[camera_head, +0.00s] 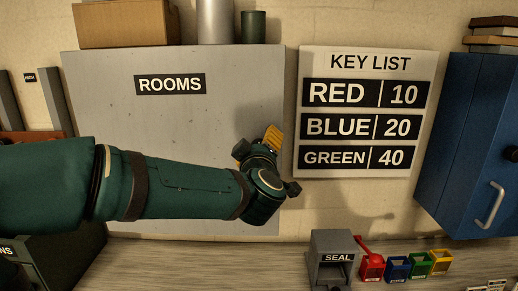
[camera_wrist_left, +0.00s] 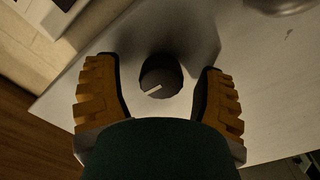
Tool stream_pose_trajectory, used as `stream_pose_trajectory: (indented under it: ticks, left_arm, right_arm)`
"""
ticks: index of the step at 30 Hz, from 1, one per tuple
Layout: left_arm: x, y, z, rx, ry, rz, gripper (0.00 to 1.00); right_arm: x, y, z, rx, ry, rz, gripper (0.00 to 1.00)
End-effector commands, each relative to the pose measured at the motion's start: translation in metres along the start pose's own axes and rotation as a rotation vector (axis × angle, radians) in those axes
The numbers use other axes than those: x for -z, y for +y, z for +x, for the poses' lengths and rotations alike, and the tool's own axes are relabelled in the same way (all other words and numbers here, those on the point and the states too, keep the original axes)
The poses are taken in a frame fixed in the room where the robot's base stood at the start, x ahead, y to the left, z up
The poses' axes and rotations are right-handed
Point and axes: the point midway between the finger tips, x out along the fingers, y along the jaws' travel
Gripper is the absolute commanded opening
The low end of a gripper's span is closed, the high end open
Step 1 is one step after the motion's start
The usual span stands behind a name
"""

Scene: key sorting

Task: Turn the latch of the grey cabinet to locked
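The grey cabinet (camera_head: 100,85) with the ROOMS label hangs on the wall in the head view, its door closed. In the left wrist view its pale door (camera_wrist_left: 265,85) carries a dark round latch knob (camera_wrist_left: 160,77) with a light line across its face, slanting up to the right. My left gripper (camera_wrist_left: 160,85) is open, its orange-brown fingers on either side of the knob with gaps visible. In the head view the left gripper (camera_head: 268,140) is at the cabinet's right edge, and my arm hides the knob. My right gripper is in neither view.
A KEY LIST sign (camera_head: 367,68) is right of the grey cabinet. A blue cabinet (camera_head: 465,135) hangs at far right. Below, a grey SEAL box (camera_head: 333,241) and small red (camera_head: 372,268), blue (camera_head: 397,268), green (camera_head: 420,265) and yellow (camera_head: 441,263) bins stand on the counter (camera_head: 215,262).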

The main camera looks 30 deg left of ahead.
Motion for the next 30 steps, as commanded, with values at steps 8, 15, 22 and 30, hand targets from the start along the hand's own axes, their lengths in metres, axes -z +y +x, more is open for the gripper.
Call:
stream_pose_trajectory:
  ticks: [8,15,22,30]
  left_arm:
    - [-0.001,-0.001,-0.001,0.001,-0.002,0.002,0.71]
    - [-0.001,0.0,-0.022,-0.001,-0.003,0.0,0.71]
    - [-0.001,0.0,-0.07,-0.003,-0.003,0.0,0.71]
    - [0.0,0.0,-0.111,-0.002,-0.002,0.0,0.71]
  right_arm:
    - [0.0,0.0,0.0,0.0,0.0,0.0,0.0]
    - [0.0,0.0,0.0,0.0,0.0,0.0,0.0]
    - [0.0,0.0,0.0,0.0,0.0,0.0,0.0]
    - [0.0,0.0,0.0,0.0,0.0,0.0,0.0]
